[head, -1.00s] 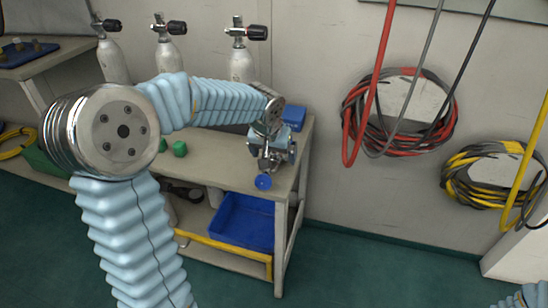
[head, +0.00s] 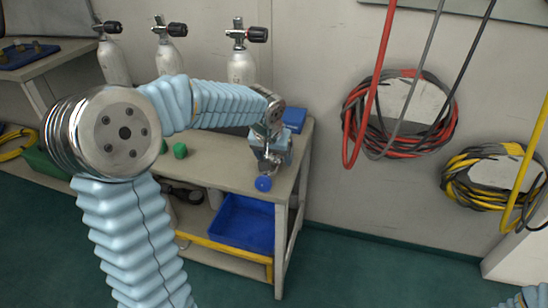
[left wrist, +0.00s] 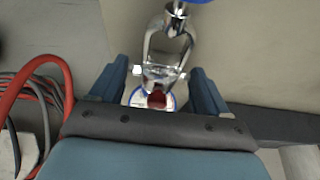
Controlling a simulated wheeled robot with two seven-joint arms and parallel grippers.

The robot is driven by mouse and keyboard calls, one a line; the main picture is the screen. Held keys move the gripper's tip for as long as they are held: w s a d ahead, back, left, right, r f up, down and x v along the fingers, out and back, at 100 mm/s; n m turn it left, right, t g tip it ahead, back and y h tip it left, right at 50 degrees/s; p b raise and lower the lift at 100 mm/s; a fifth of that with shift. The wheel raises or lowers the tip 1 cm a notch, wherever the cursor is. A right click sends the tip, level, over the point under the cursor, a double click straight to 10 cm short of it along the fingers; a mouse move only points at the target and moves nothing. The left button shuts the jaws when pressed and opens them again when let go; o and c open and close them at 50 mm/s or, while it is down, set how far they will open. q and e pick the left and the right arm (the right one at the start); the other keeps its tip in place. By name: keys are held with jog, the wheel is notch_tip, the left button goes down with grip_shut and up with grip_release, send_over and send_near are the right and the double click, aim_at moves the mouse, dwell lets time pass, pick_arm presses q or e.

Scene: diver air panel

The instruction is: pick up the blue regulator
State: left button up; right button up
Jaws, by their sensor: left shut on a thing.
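The blue regulator shows in the head view as a round blue knob (head: 263,184) at the bench's front right edge, below my left gripper (head: 269,160). In the left wrist view the regulator (left wrist: 168,48) has a chrome yoke, with its blue knob cut off by the top edge. A round white face with a blue rim and a red centre lies at the yoke's base, between the fingers. My left gripper (left wrist: 160,76) is shut on the regulator, one finger on each side. The gripper hides much of it in the head view. My right gripper is out of view.
The bench (head: 226,172) holds several gas cylinders (head: 241,66) at the back, green knobs (head: 180,151) and a blue item (head: 294,119). A blue bin (head: 243,222) sits on the lower shelf. Red and grey hoses (head: 352,125) hang to the right. The floor in front is clear.

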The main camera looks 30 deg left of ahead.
pick_arm(q)
jog(key=shift+w+r, duration=0.1)
jog(key=shift+r, duration=0.45)
notch_tip(320, 180, up, 2)
jog(key=shift+r, duration=0.25)
jog(key=s+d+r, duration=0.2)
jog(key=s+r, duration=0.2)
jog(key=s, duration=0.2)
jog(key=s+d+r+b, duration=0.1)
jog(key=s+d+r, duration=0.1)
jog(key=s+r, duration=0.3)
jog(key=shift+s+d+r, duration=0.25)
jog(key=shift+s+d, duration=0.15)
jog(key=shift+s, duration=0.75)
